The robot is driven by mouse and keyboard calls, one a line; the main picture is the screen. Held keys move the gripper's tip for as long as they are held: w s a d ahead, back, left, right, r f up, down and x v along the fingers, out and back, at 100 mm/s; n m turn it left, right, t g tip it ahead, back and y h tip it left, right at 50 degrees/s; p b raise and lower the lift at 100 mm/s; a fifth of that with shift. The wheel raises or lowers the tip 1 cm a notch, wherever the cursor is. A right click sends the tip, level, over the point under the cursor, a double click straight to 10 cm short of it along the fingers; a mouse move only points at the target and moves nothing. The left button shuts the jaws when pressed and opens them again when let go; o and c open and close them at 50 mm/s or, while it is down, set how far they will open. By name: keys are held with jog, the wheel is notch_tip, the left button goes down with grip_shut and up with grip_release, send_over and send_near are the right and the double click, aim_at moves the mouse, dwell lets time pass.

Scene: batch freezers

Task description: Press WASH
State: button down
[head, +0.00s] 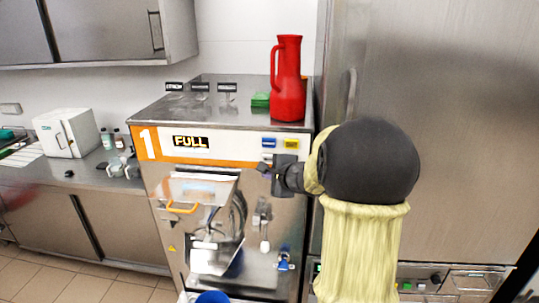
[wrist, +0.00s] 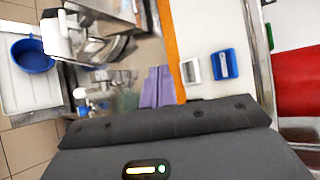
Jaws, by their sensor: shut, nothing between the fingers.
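The batch freezer marked 1 (head: 150,141) has a front panel with a blue button (head: 268,142) and a yellow button (head: 291,143) at its upper right. I cannot read the word WASH on either. My gripper (head: 264,171) is in front of the machine, just below the buttons. Its purple fingers (wrist: 157,88) are shut and empty, beside the orange stripe in the wrist view. I cannot tell if they touch the machine.
A red jug (head: 287,85) and a green block (head: 261,100) stand on the machine's top. A FULL display (head: 190,142) is on the panel. A tall steel cabinet (head: 450,120) stands at right.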

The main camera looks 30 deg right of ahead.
aim_at(266, 162)
jog(key=shift+w+d+p, duration=0.45)
jog(key=shift+w+d, duration=0.25)
jog(key=shift+w, duration=0.35)
jog(key=shift+w+d+p, duration=0.4)
jog(key=shift+w+d, duration=0.3)
jog(key=shift+w, duration=0.35)
jog(key=shift+w, duration=0.1)
dwell(0.4)
jog(key=shift+w+d+b, duration=0.15)
jog(key=shift+w+b, duration=0.15)
jog(key=shift+w+d, duration=0.3)
jog(key=shift+w, duration=0.1)
dwell(1.0)
jog(key=shift+s+f, duration=0.1)
jog(key=shift+s+a+b, duration=0.5)
jog(key=shift+s+b, duration=0.15)
jog(key=shift+b, duration=0.3)
jog(key=shift+s+a, duration=0.1)
